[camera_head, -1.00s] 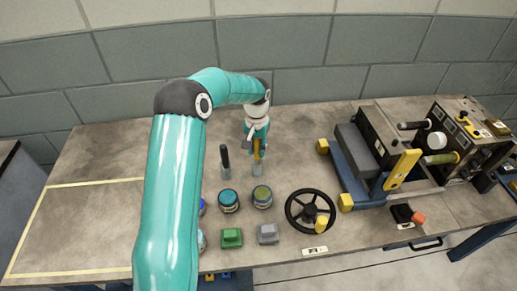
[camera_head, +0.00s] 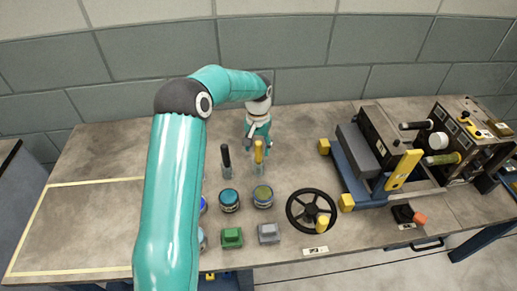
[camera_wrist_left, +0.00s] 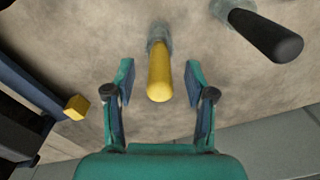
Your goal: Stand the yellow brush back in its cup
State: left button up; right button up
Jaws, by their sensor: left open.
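The yellow brush (camera_head: 259,151) stands upright in its clear cup (camera_head: 258,170) on the table. In the left wrist view the yellow handle (camera_wrist_left: 159,80) points up towards the camera, with its foot in the clear cup (camera_wrist_left: 158,36). My left gripper (camera_head: 257,139) is open just behind the brush. In the left wrist view the two fingers (camera_wrist_left: 160,90) are spread to either side of the handle, with clear gaps and no contact seen. My right gripper is not in view.
A black-handled brush (camera_head: 226,156) stands in a similar cup just left. Two jars (camera_head: 229,200) (camera_head: 263,196), a green block (camera_head: 231,237), a grey block (camera_head: 269,233) and a black handwheel (camera_head: 312,210) lie nearer the front. A machine (camera_head: 385,150) stands at right.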

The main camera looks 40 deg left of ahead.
pick_arm(q)
notch_tip(320, 180, up, 11)
dwell(0.3)
dwell(0.8)
